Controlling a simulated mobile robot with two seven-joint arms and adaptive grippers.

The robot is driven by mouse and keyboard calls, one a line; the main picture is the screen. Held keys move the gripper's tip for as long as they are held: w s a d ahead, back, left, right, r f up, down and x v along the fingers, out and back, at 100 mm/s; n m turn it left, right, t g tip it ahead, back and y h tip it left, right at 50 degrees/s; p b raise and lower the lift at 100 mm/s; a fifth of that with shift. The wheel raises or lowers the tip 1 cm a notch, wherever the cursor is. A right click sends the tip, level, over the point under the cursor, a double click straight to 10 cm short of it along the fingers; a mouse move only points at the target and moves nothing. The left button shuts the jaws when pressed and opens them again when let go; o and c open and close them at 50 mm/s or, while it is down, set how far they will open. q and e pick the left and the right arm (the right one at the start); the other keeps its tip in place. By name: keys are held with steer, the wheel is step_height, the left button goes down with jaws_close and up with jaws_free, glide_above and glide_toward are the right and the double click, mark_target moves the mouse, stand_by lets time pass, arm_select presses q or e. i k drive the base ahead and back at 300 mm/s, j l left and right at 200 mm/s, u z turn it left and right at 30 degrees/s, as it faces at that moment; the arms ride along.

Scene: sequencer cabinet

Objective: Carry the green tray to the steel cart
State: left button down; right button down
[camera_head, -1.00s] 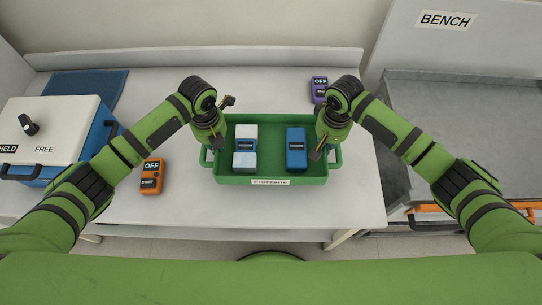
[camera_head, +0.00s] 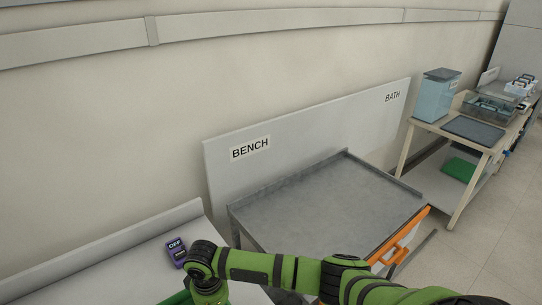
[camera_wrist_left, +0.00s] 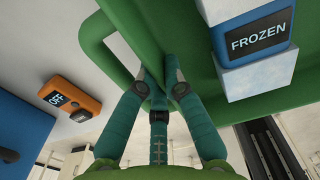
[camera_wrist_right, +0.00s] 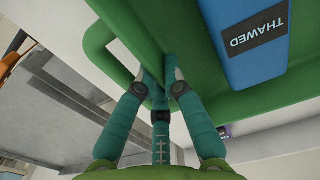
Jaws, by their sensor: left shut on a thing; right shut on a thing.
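The green tray (camera_head: 178,299) shows only as a small corner at the bottom of the head view. In the left wrist view, my left gripper (camera_wrist_left: 160,84) is shut on the tray's wall beside a loop handle (camera_wrist_left: 98,35). A blue block marked FROZEN (camera_wrist_left: 258,38) between pale blocks is in the tray. In the right wrist view, my right gripper (camera_wrist_right: 160,84) is shut on the opposite wall, and a blue block marked THAWED (camera_wrist_right: 250,45) is in the tray. The steel cart (camera_head: 330,208) has a bare grey top and an orange handle (camera_head: 400,242). My left arm is outside the head view.
A purple OFF timer (camera_head: 176,252) lies on the white table (camera_head: 120,260). An orange OFF timer (camera_wrist_left: 72,95) shows in the left wrist view. A board marked BENCH and BATH (camera_head: 310,130) stands behind the cart. A wooden-framed table (camera_head: 470,130) stands beyond, with floor between.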

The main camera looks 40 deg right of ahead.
mark_target(336, 209)
steer(key=k+l, duration=0.2)
steer(key=l, duration=0.15)
steer(key=k+l, duration=0.45)
steer(key=l, duration=1.5)
steer(key=i+l, duration=0.2)
steer(key=l, duration=0.2)
steer(key=i+l, duration=0.2)
steer(key=l, duration=0.2)
steer(key=i+l, duration=0.2)
steer(key=l, duration=0.2)
steer(key=i+l, duration=0.35)
steer(key=i, duration=0.1)
